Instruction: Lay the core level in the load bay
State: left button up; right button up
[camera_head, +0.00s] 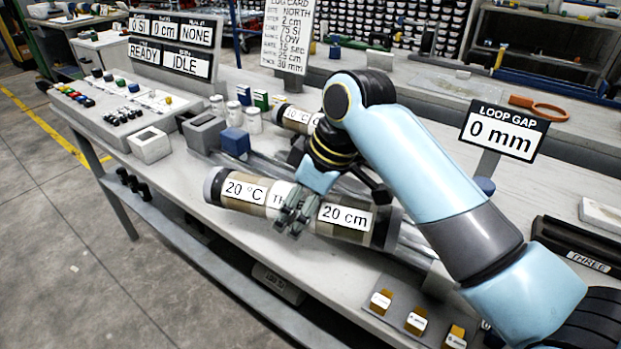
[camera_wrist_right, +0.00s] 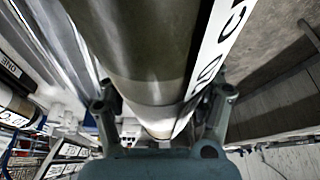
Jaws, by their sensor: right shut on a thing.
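The core (camera_head: 246,193) is a long cylinder with grey end caps and white labels reading "20 °C" and "20 cm". It lies across the front of the bench in the head view, its right end slightly lower in the picture. My right gripper (camera_head: 294,216) is shut around its middle, and its fingers hide part of a label. In the right wrist view the core (camera_wrist_right: 150,60) runs between the two fingers. Grey metal rails (camera_head: 413,238) lie behind and beside its right end; I cannot tell whether the core touches them. My left gripper is not in view.
A second core labelled "10 °C" (camera_head: 296,118) lies behind my arm. A blue block (camera_head: 235,142) and a white box (camera_head: 150,145) stand left of it. The "LOOP GAP 0 mm" sign (camera_head: 502,132) stands at the right. Small amber-coloured blocks (camera_head: 417,321) sit at the front edge.

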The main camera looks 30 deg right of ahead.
jog(key=w+d+r+m+h+p, duration=0.1)
jog(key=w+d+r+m+p, duration=0.2)
jog(key=w+d+r+p, duration=0.45)
jog(key=shift+t, duration=0.4)
jog(key=f, duration=0.3)
jog(key=s+d+f, duration=0.1)
jog(key=f, duration=0.2)
jog(key=d+f, duration=0.1)
jog(key=f, duration=0.3)
jog(key=shift+s+d+f, duration=0.1)
jog(key=shift+s+d, duration=0.05)
jog(key=shift+d, duration=0.05)
jog(key=o, duration=1.8)
jog(key=shift+s+f, duration=0.15)
jog(key=shift+s, duration=0.05)
jog(key=p+v, duration=0.1)
jog(key=v, duration=1.1)
